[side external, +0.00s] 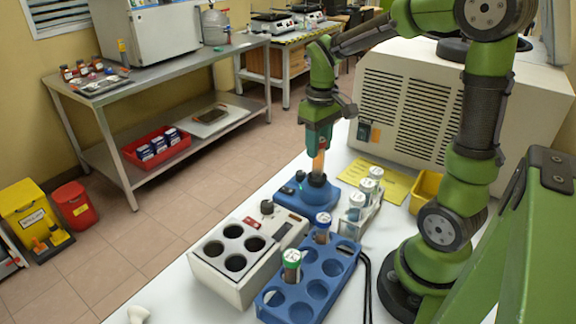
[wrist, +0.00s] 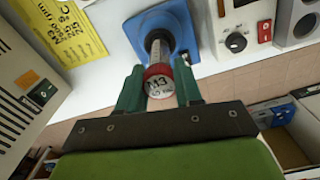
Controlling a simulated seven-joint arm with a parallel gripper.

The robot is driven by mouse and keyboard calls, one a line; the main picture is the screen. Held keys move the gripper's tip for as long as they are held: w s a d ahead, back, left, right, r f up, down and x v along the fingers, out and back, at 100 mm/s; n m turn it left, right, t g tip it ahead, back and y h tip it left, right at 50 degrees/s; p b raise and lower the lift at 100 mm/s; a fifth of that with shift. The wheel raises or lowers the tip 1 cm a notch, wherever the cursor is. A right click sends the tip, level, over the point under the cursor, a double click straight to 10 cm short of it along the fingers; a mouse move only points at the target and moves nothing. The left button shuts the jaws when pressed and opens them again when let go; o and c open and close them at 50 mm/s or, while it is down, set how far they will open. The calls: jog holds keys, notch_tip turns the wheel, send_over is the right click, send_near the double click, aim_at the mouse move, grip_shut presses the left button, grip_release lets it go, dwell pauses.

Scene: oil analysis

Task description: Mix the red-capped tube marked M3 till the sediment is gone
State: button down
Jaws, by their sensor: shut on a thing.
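The red-capped tube marked M3 (wrist: 158,82) is between the green fingers of my gripper (wrist: 160,92) in the wrist view, its mark facing the camera. The tube's lower end is at the dark cup of the blue mixer (side external: 294,199), which also shows in the wrist view (wrist: 178,22). I cannot tell whether it presses on the cup. Sediment is too small to make out.
A blue rack (side external: 333,267) holds a green-capped tube (side external: 291,264) and a blue-capped tube (side external: 322,227). A white block with round wells (side external: 214,275) stands left of it. White-capped tubes (side external: 366,187) stand right of the mixer, near a yellow sheet (side external: 393,181) and a yellow bin (side external: 424,192).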

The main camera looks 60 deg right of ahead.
dwell(0.3)
jog(key=shift+r, duration=4.55)
